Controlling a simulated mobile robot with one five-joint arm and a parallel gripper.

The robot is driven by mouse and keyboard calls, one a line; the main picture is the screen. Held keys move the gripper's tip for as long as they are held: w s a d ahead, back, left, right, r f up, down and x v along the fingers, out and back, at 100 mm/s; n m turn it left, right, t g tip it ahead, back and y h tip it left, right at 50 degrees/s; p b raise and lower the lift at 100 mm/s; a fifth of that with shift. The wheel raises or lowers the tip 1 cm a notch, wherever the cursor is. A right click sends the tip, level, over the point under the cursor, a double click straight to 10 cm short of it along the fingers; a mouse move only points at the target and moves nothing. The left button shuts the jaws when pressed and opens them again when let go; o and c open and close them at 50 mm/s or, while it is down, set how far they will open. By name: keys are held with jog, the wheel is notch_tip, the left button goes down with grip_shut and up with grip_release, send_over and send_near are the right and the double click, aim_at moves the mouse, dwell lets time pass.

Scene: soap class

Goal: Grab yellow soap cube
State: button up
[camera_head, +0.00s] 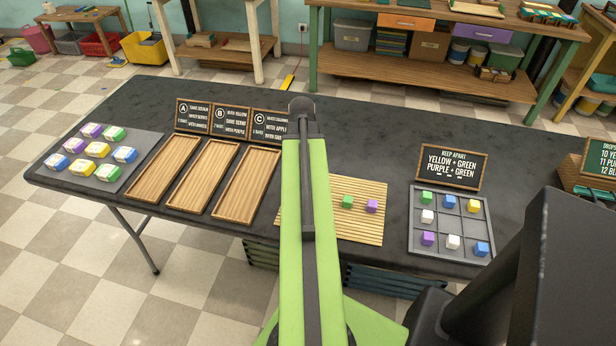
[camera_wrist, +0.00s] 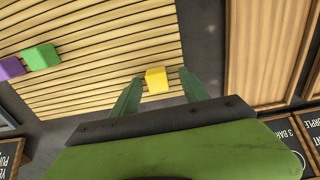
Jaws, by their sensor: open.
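A yellow soap cube (camera_wrist: 156,80) lies on the slatted wooden mat (camera_wrist: 100,75), near its edge in the wrist view. My gripper (camera_wrist: 160,76) is open, with one green finger on each side of the cube in the picture. A gap shows at each side; I cannot tell the height of the fingertips over the mat. In the head view my green arm hides this cube. A green cube (camera_head: 347,201) and a purple cube (camera_head: 371,206) sit on the same mat, and another yellow cube (camera_head: 473,206) is in the grey grid tray (camera_head: 416,240).
Several two-tone soaps (camera_head: 97,149) lie on a grey mat at left. Three wooden trays (camera_head: 203,174) stand empty before signs A, B and C. A "keep apart" sign (camera_head: 450,167) stands behind the grid tray. The black table (camera_head: 350,125) is bare behind my arm.

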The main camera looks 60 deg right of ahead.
jog(key=shift+f, duration=0.1)
grip_shut()
dwell(0.3)
jog(key=shift+r+p, duration=0.5)
jog(key=shift+p, duration=0.2)
notch_tip(320, 180, up, 4)
jog(key=p, duration=0.4)
jog(key=s+d+r+p, duration=0.5)
jog(key=s+r+p, duration=0.1)
jog(key=s, duration=0.4)
jog(key=shift+s+d, duration=0.15)
jog(key=shift+d, duration=0.1)
